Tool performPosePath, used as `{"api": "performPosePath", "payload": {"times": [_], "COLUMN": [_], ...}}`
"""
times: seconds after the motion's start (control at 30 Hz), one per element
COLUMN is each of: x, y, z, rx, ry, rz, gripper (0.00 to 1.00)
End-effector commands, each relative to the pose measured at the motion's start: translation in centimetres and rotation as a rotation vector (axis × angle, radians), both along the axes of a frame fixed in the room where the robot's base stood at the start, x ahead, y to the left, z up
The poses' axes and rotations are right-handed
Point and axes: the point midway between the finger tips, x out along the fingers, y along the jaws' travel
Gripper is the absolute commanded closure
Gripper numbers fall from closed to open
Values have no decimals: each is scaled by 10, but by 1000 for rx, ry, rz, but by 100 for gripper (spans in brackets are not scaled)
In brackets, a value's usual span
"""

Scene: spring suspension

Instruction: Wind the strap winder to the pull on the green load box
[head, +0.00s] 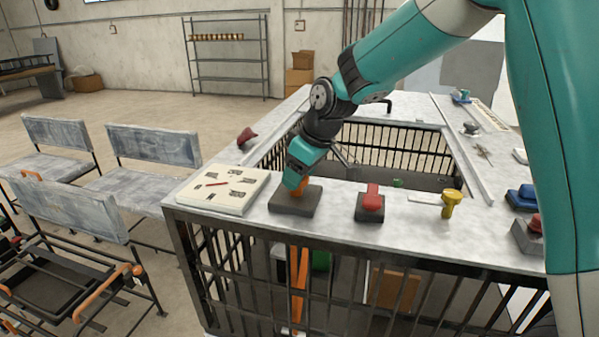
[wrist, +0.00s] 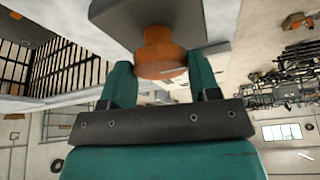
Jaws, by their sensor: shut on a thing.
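The strap winder is a dark grey block (head: 294,206) with an orange knob (head: 299,189) on the grey counter's near edge. My gripper (head: 297,181) comes down from above with its teal fingers on either side of the knob, shut on it. The wrist view shows the orange knob (wrist: 160,52) between the two fingers. An orange strap (head: 299,285) hangs below the counter behind the bars. A green box (head: 321,261) shows partly beside the strap; the bars hide some of it. A cream board (head: 206,202) with dark marks and a red pointer lies left of the winder.
A dark red piece (head: 246,138) lies on the left arm of the counter. Chairs (head: 152,146) stand at left. The counter (head: 330,192) has a barred opening behind the winder.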

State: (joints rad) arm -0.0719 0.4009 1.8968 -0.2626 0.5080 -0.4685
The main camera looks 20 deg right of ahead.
Motion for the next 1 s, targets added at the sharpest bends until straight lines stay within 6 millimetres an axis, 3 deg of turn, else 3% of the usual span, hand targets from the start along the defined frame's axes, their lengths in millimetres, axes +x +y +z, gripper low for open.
{"api": "performPosePath", "payload": {"times": [0.27, 1.0], "x": [0, -1], "y": [1, 6], "z": [-1, 1], "rx": [1, 2], "ry": [-3, -6], "rz": [-110, -714], "gripper": [68, 68]}}
